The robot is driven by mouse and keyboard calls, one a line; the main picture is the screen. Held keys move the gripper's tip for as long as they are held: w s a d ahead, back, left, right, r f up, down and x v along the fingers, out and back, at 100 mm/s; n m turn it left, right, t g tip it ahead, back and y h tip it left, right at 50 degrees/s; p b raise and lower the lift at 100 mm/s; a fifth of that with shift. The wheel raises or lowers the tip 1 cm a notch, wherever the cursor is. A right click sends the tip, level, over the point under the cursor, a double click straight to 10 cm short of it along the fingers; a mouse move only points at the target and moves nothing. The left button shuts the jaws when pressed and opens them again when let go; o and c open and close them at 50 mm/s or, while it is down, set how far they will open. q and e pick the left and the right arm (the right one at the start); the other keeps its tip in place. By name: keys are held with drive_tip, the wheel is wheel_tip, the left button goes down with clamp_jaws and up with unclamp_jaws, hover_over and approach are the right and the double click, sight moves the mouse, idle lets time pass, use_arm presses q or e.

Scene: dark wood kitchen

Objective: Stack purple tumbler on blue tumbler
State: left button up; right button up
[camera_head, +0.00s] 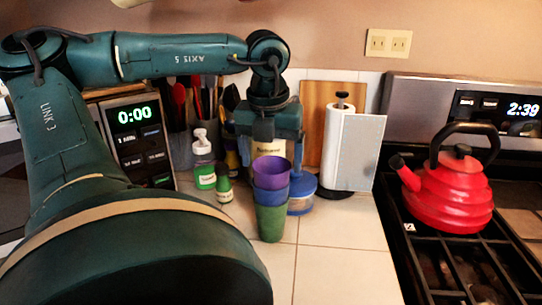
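The purple tumbler (270,170) sits upright in the top of the blue tumbler (271,194). The blue tumbler sits in a green tumbler (270,222), which stands on the tiled counter. Only the upper parts of the purple and blue tumblers show above the ones below. My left gripper (270,152) points down just above and behind the purple tumbler's rim. Its fingers look spread apart with nothing held between them; their tips are partly hidden. My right gripper is not in view.
A green-capped bottle (224,185), a soap bottle (204,165) and a blue-lidded jar (302,190) stand close by. A paper towel holder (340,150) is behind. A red kettle (450,190) sits on the stove at right. The front counter (340,255) is clear.

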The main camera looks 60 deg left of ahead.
use_arm(q)
drive_tip(key=shift+o, duration=0.6)
drive_tip(key=shift+r, duration=0.1)
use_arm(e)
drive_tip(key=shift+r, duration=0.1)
use_arm(q)
wheel_tip(320, 180, up, 13)
drive_tip(key=s+d+p, duration=0.1)
drive_tip(key=p, duration=0.1)
drive_tip(key=shift+s+p, duration=0.15)
drive_tip(key=shift+p, duration=0.15)
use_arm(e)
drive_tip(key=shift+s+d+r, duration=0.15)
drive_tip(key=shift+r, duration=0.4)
use_arm(q)
drive_tip(key=shift+d, duration=0.1)
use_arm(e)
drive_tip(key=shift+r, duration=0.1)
